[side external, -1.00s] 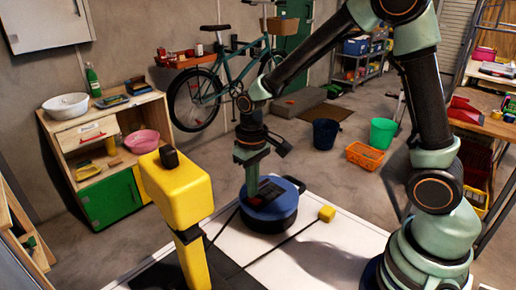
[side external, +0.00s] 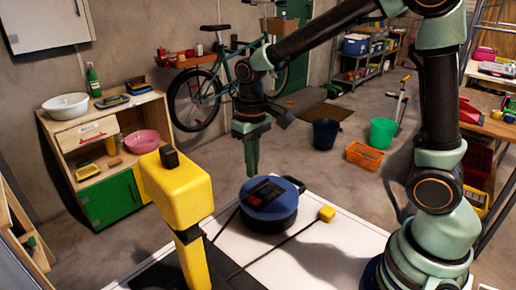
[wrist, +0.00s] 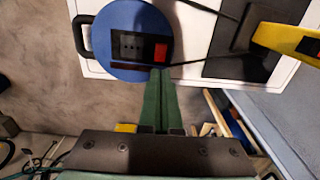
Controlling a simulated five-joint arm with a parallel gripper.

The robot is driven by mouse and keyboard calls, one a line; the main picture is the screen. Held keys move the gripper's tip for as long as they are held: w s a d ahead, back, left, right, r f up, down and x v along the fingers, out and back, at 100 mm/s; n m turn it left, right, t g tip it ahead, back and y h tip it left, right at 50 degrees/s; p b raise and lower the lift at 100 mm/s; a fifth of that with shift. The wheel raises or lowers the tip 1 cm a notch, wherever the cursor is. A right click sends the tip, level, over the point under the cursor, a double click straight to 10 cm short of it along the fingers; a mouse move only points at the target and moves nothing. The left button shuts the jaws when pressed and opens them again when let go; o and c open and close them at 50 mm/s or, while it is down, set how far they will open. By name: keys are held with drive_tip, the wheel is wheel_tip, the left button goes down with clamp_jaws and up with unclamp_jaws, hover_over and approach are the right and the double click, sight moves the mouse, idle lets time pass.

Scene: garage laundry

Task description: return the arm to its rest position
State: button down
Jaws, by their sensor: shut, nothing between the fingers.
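My gripper (side external: 252,172) is shut and empty, pointing down above the left side of the blue round pot-like thing. In the wrist view its green fingers (wrist: 161,75) are together, with their tips in front of the blue thing's lower edge. The blue thing (side external: 268,213) has a dark lower part, a black handle and a dark and red patch on top. It also shows in the wrist view (wrist: 110,25). It stands on a white work surface (side external: 335,245). My arm reaches across from the right of the side view.
A yellow post-like thing (side external: 178,190) stands at the front left. A small yellow block (side external: 327,213) lies right of the blue thing. Dark cords run over the white surface. Beyond it, a blue bin (side external: 325,133), a green bin (side external: 383,133) and an orange crate (side external: 364,156) stand on the floor.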

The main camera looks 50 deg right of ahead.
drive_tip(key=s+d+r+t, duration=0.4)
drive_tip(key=s+r+t, duration=0.1)
drive_tip(key=s+r, duration=0.3)
drive_tip(key=shift+v, duration=0.75)
drive_tip(key=c, duration=1.4)
unclamp_jaws()
drive_tip(key=shift+s+d+t, duration=0.15)
drive_tip(key=shift+t, duration=0.15)
drive_tip(key=o, duration=0.5)
drive_tip(key=shift+s+d+r, duration=0.1)
drive_tip(key=shift+d+r, duration=0.05)
drive_tip(key=shift+d, duration=0.1)
drive_tip(key=o, duration=0.9)
drive_tip(key=d, duration=0.1)
drive_tip(key=d+r+g, duration=0.1)
drive_tip(key=d, duration=0.1)
drive_tip(key=shift+s+r+g, duration=0.3)
drive_tip(key=shift+s+r, duration=0.05)
drive_tip(key=shift+r, duration=0.05)
drive_tip(key=s+d+r+g, duration=0.4)
drive_tip(key=d+r, duration=0.1)
drive_tip(key=d, duration=0.2)
wheel_tip(320, 180, down, 10)
drive_tip(key=shift+a+r, duration=0.2)
drive_tip(key=shift+a, duration=0.05)
